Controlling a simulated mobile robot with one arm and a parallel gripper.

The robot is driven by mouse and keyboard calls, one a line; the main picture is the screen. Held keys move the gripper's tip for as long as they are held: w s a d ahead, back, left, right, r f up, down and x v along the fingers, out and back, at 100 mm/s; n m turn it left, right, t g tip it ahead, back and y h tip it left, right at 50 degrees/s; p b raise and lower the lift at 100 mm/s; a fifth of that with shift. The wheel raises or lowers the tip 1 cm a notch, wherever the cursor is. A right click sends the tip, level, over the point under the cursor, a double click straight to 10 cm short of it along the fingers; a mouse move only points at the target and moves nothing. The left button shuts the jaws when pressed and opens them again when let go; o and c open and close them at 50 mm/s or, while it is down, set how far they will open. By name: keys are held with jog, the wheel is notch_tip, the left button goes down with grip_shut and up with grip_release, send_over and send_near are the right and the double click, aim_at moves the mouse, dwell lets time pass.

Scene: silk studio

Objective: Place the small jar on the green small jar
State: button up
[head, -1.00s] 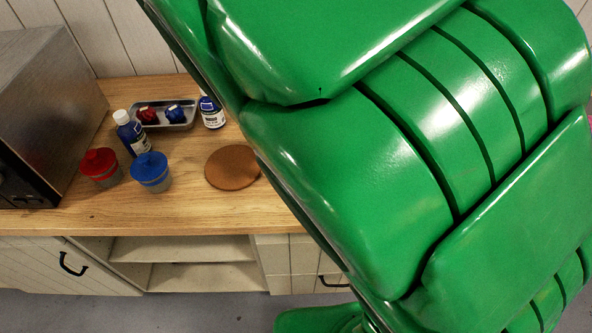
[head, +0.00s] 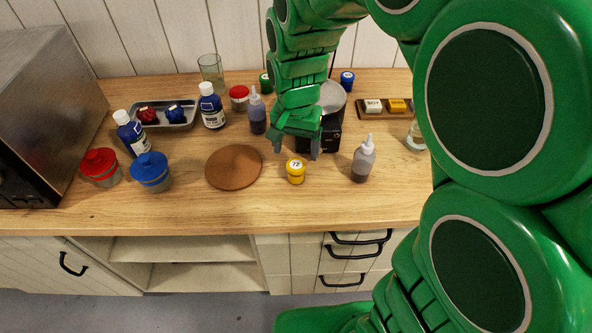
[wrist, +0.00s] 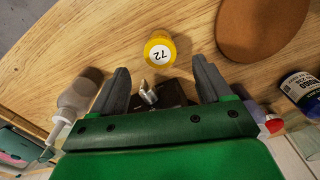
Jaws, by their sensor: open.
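A green small jar (head: 265,82) stands at the back of the counter, partly hidden behind my arm. My gripper (head: 296,153) is open and empty, above the counter just behind the yellow jar. In the wrist view the yellow jar (wrist: 158,52) shows ahead of the two spread fingers, roughly centred between them and apart from them. The green jar does not show clearly there.
A black device with a metal bowl (head: 331,97) stands right behind my gripper. A grey squeeze bottle (head: 363,160) is to the right; a dark squeeze bottle (head: 257,115) and a round brown board (head: 233,167) are left. A blue jar (head: 347,80) stands at the back.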

aim_at(296, 164)
jog(key=shift+f, duration=4.05)
jog(key=c, duration=1.3)
jog(key=shift+o, duration=0.2)
jog(key=shift+r, duration=0.2)
